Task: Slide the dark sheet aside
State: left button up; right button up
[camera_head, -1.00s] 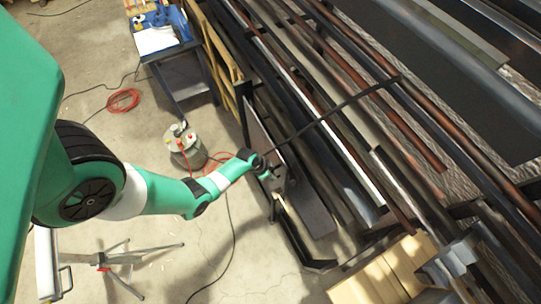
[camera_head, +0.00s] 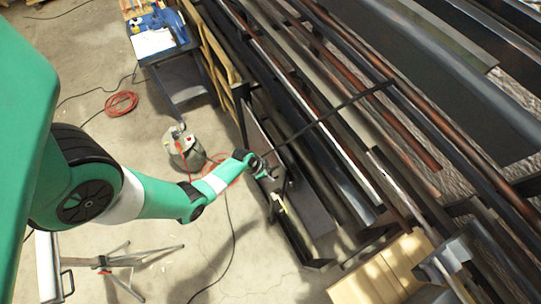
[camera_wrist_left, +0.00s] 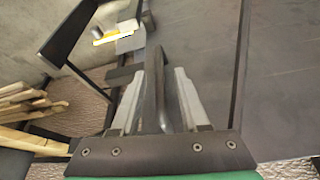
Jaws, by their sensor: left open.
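The dark sheet (camera_head: 312,208) is a flat, dark grey panel at the near side of the rack in the head view. It fills the right of the left wrist view (camera_wrist_left: 285,85). My left gripper (camera_head: 275,184) is at the sheet's near edge. In the left wrist view the gripper (camera_wrist_left: 157,80) has its fingers apart, with a dark upright bar or edge between them. I cannot tell whether either finger touches it. My right gripper is not in view.
A rack of long dark and rusty bars (camera_head: 370,120) fills the right side. Pale wooden blocks (camera_head: 385,272) lie at its near end.

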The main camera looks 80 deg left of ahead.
pick_arm(q)
jog(key=p+v, duration=0.8)
jog(key=v, duration=0.1)
jog(key=shift+r+p, duration=0.3)
jog(key=shift+r, duration=0.1)
jog(key=shift+s, duration=0.1)
